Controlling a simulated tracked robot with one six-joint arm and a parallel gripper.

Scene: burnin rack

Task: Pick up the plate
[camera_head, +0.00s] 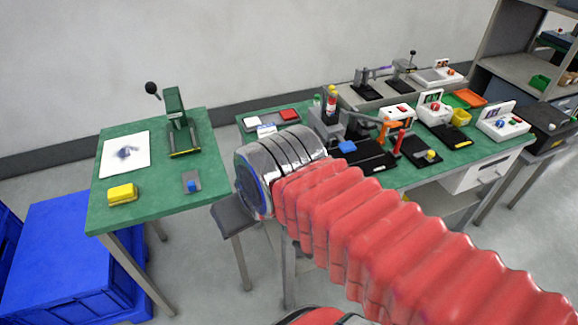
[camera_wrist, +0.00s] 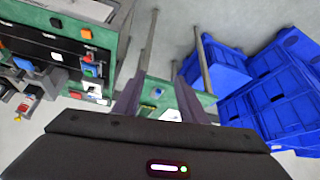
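A small grey plate with a blue part on it (camera_head: 192,181) lies near the front right of the left green table (camera_head: 160,192). In the wrist view the blue part (camera_wrist: 157,92) shows on a green top between my fingers. I cannot tell for sure that this is the task's plate. My gripper (camera_wrist: 158,108) has its two dark fingers spread, with nothing seen held between them. In the head view my gripper is hidden behind my arm. A white sheet with a dark smudge (camera_head: 124,153) lies flat on the same table.
A yellow block (camera_head: 122,194) and a green lever press (camera_head: 178,120) stand on the left table. Blue crates (camera_head: 62,250) sit on the floor at left. A stool (camera_head: 232,215) stands between the tables.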

